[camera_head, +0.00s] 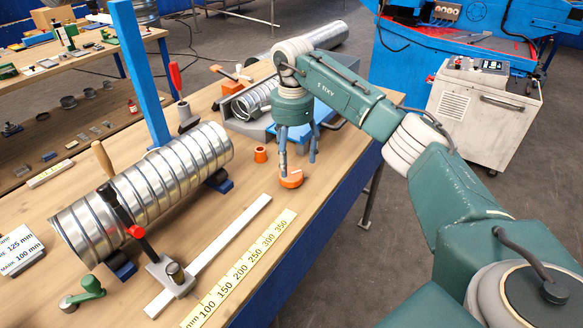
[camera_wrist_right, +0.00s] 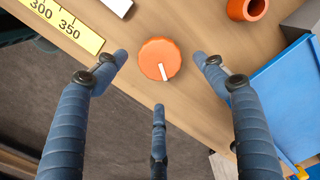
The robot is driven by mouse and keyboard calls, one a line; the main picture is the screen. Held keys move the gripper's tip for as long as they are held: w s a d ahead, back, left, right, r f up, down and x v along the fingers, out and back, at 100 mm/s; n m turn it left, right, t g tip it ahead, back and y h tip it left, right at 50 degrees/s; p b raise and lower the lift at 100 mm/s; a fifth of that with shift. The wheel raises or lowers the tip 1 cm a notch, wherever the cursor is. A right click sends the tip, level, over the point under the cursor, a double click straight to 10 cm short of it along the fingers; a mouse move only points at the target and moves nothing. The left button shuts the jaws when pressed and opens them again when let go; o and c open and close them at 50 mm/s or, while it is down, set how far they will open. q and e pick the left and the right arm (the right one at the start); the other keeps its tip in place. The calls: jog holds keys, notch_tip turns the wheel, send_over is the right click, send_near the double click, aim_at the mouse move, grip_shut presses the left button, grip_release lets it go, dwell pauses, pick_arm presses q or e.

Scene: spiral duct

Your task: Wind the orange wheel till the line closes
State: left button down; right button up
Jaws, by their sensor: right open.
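The orange wheel (camera_head: 291,179) is a small round knob with a scalloped rim, low on the wooden workbench near its right edge. In the right wrist view the wheel (camera_wrist_right: 159,59) carries a white mark pointing down and slightly right. My right gripper (camera_head: 299,163) points down over it. In the wrist view its three fingers (camera_wrist_right: 160,72) are spread around the wheel, with clear gaps to it on both sides; one finger is below it in the picture. Nothing is held. What the line is cannot be made out. My left gripper is not in view.
A spiral duct (camera_head: 150,190) lies on supports at left. A yellow ruler (camera_head: 245,268) and a white strip (camera_head: 222,248) lie in front. A small orange ring (camera_head: 261,154) stands close by the wheel. A blue tray (camera_wrist_right: 280,105) is to the right. The bench edge is near.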

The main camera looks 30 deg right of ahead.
aim_at(292, 173)
jog(key=shift+w+f+p, duration=0.1)
jog(key=shift+f+p, duration=0.25)
jog(key=shift+f, duration=2.05)
jog(key=shift+r, duration=0.1)
jog(key=c, duration=1.1)
